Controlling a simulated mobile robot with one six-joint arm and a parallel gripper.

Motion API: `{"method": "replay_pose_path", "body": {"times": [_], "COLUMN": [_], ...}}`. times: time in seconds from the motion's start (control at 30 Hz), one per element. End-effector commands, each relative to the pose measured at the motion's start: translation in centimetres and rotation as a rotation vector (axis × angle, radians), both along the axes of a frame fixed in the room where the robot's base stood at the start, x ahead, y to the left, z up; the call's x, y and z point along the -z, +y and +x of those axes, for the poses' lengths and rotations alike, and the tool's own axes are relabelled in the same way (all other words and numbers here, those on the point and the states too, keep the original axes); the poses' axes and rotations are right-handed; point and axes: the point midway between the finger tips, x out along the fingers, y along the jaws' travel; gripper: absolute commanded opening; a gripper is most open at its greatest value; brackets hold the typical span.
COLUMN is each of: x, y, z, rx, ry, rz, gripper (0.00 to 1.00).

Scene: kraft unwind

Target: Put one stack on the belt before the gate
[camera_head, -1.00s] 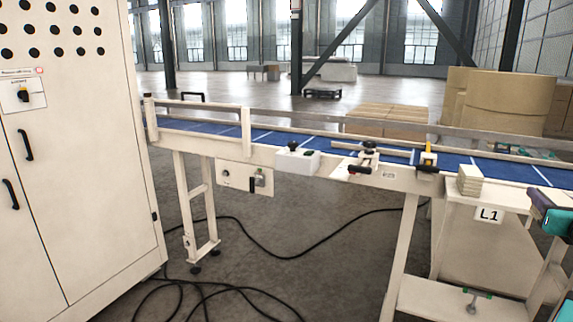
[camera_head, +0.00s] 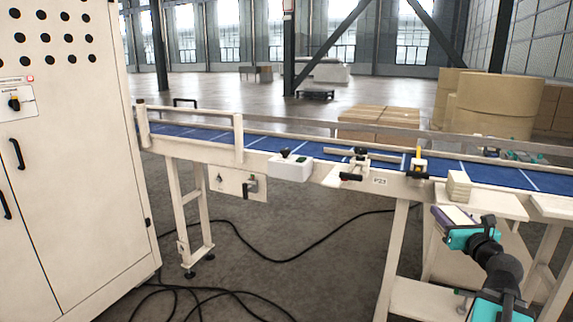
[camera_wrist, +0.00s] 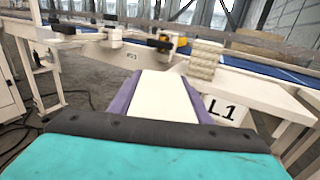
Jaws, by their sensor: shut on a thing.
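My gripper (camera_head: 455,217) is at the lower right of the head view, in front of the side table and below belt height. In the wrist view its purple fingers (camera_wrist: 165,95) are shut on a flat cream stack (camera_wrist: 163,97). Another cream stack (camera_head: 459,187) stands on the side table beside the conveyor; it also shows in the wrist view (camera_wrist: 204,63), beyond my gripper. The blue belt (camera_head: 223,138) runs behind it. A yellow and black fitting (camera_head: 418,163) and a clamp-like fitting (camera_head: 352,163) sit at the belt's near edge; I cannot tell which is the gate.
The side table (camera_head: 490,207) has an L1 label (camera_wrist: 222,109) on its front. A white control box (camera_head: 291,169) is on the conveyor's near rail. A tall cabinet (camera_head: 75,150) stands left. Black cables lie on the floor; cartons and large rolls (camera_head: 495,105) are behind.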

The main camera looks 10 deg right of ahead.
Motion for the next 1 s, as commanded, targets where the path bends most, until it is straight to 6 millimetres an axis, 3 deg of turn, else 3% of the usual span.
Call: {"method": "replay_pose_path", "body": {"times": [0.2, 0.5, 0.77, 1.0], "x": [3.0, 7.2, 10.8, 14.2], "y": [4.8, 12.0, 19.4, 27.1], "z": [3.6, 7.2, 9.3, 10.4], "rx": [-0.104, -0.255, -0.405, -0.576], "ry": [0.0, -0.001, -0.001, 0.0], "rz": [0.002, 0.002, 0.003, 0.003], "gripper": [0.18, 0.18, 0.18, 0.18]}}
